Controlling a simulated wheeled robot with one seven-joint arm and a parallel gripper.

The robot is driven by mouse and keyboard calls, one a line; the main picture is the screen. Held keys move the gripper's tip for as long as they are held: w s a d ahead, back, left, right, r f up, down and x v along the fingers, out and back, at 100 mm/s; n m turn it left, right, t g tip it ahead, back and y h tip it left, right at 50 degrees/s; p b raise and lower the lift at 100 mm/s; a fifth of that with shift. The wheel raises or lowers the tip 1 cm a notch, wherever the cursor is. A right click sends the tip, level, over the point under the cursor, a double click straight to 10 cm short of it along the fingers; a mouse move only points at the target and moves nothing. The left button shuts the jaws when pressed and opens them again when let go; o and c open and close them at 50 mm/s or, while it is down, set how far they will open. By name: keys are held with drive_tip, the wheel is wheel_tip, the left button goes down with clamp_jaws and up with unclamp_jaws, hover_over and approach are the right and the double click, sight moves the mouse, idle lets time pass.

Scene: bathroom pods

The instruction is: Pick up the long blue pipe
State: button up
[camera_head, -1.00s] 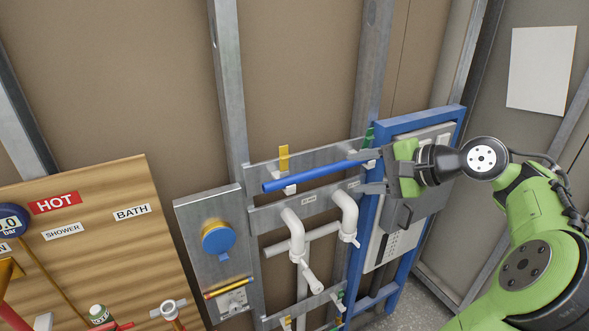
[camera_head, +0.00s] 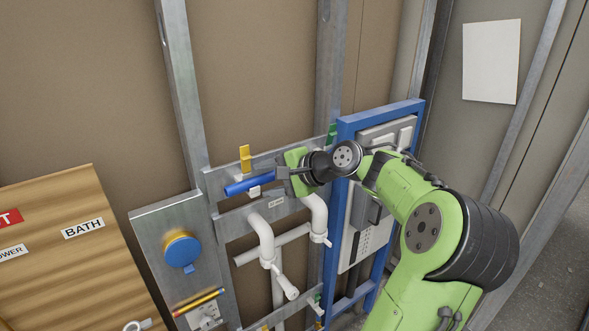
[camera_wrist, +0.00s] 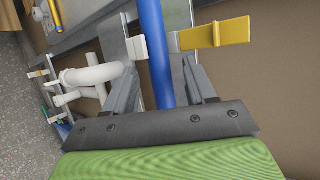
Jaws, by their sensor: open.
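The long blue pipe (camera_head: 247,185) lies nearly level in white clips (camera_head: 255,191) on the upper metal rail of the wall frame. Its left end shows in the head view; its right part is hidden behind my gripper (camera_head: 284,179). In the wrist view the pipe (camera_wrist: 157,50) runs between the two grey fingers of my gripper (camera_wrist: 162,72), with one finger on each side. The jaws are open around it, and I cannot tell whether either finger touches it. A white clip (camera_wrist: 137,48) sits beside the pipe just past the fingertips.
A yellow tab (camera_head: 245,158) stands above the pipe; it also shows in the wrist view (camera_wrist: 215,34). White bent pipes (camera_head: 265,240) are just below. A blue-framed panel (camera_head: 345,215) is at the right, and a plate with a blue-and-gold round fitting (camera_head: 181,250) at the left.

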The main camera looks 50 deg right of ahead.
drive_tip(key=shift+s, duration=0.2)
drive_tip(key=c, duration=0.3)
drive_tip(key=shift+w, duration=0.1)
clamp_jaws()
